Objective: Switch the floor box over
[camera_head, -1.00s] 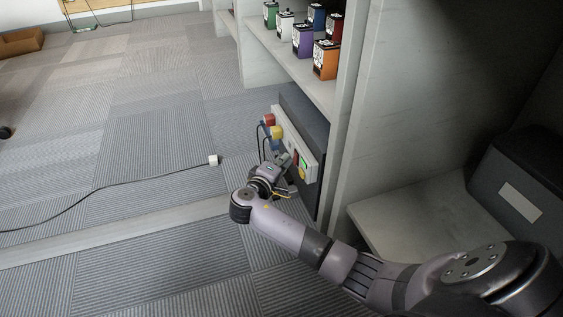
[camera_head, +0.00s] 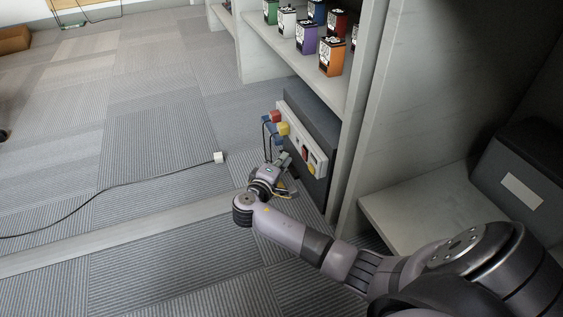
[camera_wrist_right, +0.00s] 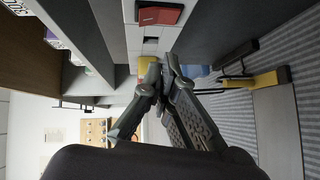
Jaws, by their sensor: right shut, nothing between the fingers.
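The floor box (camera_head: 317,122) is a dark grey box under the shelf, with a pale panel (camera_head: 295,138) on its left-facing side. A red plug (camera_head: 275,116) and a yellow plug (camera_head: 283,129) sit at the panel's far end, with dark cables hanging down. A red switch (camera_head: 305,153) and a yellow part (camera_head: 311,168) are at its near end. My right gripper (camera_head: 284,160) is shut and empty, just left of the panel; I cannot tell whether it touches. In the right wrist view its closed fingertips (camera_wrist_right: 163,78) lie below the red switch (camera_wrist_right: 160,14). My left gripper is out of view.
A shelf above holds several coloured boxes, including an orange one (camera_head: 332,57). A grey upright panel (camera_head: 375,120) stands right of the floor box. A white plug end (camera_head: 219,157) on a black cable lies on the carpet. The carpet at the left is mostly clear.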

